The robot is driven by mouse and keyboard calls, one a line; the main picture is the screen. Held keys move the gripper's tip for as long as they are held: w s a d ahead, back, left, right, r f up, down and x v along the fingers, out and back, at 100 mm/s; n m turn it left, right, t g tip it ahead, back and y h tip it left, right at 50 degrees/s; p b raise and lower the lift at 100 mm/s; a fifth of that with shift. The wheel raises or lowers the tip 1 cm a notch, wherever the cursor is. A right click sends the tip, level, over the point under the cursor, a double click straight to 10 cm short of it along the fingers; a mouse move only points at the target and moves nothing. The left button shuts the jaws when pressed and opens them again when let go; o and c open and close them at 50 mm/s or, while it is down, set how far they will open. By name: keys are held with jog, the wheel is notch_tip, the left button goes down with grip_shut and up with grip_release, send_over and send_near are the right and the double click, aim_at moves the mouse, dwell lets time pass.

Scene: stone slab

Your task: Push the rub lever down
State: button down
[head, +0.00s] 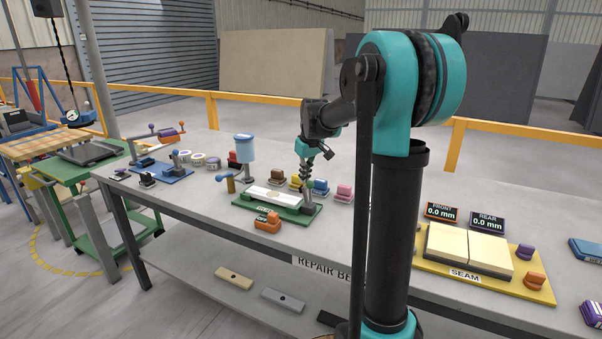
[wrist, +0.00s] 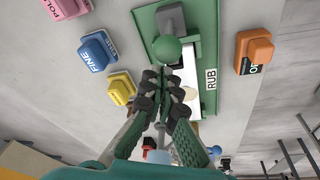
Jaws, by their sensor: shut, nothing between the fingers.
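The rub lever has a green ball knob (wrist: 166,49) on a grey mount (wrist: 171,18), seen in the wrist view. It stands at the end of the green RUB plate (wrist: 209,62), which holds a pale slab (wrist: 190,80). In the head view the RUB plate (head: 292,217) lies on the bench, with the slab (head: 268,197) on it. My gripper (head: 307,178) is over the plate's right end, where it partly hides the lever. In the wrist view my gripper (wrist: 164,78) is shut and empty, its tips close to the knob. I cannot tell whether they touch.
Yellow (wrist: 121,89), blue FINE (wrist: 91,55) and pink (wrist: 66,8) buttons stand left of the plate in the wrist view, an orange button (wrist: 254,51) right. In the head view a blue cylinder (head: 246,150) stands behind the plate and the SEAM station (head: 470,250) at right.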

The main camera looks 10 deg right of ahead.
jog(key=shift+s+d, duration=0.15)
jog(key=shift+s, duration=0.15)
jog(key=shift+d, duration=0.1)
jog(key=shift+s+d+r+y, duration=0.1)
jog(key=shift+s+d+y, duration=0.05)
jog(key=shift+y, duration=0.15)
jog(key=shift+s+d+t, duration=0.15)
jog(key=shift+d+t, duration=0.05)
jog(key=shift+t, duration=0.1)
jog(key=shift+s+d+f+m+t+y, duration=0.2)
jog(key=shift+s+d+f+t+y, duration=0.55)
jog(key=shift+s+d+t+y, duration=0.5)
jog(key=shift+s+d+f+m+t+y, duration=0.2)
jog(key=shift+s+d+f+t+y, duration=0.55)
jog(key=shift+d+t+y, duration=0.6)
jog(key=shift+s+d+f+m+t+y, duration=0.2)
jog(key=shift+s+d+f+t+y, duration=0.65)
jog(key=shift+d+y, duration=0.8)
jog(key=shift+s+a+f+y, duration=0.1)
jog(key=shift+a+y, duration=0.1)
jog(key=shift+y, duration=0.05)
jog(key=shift+s+f, duration=0.15)
jog(key=shift+f, duration=0.05)
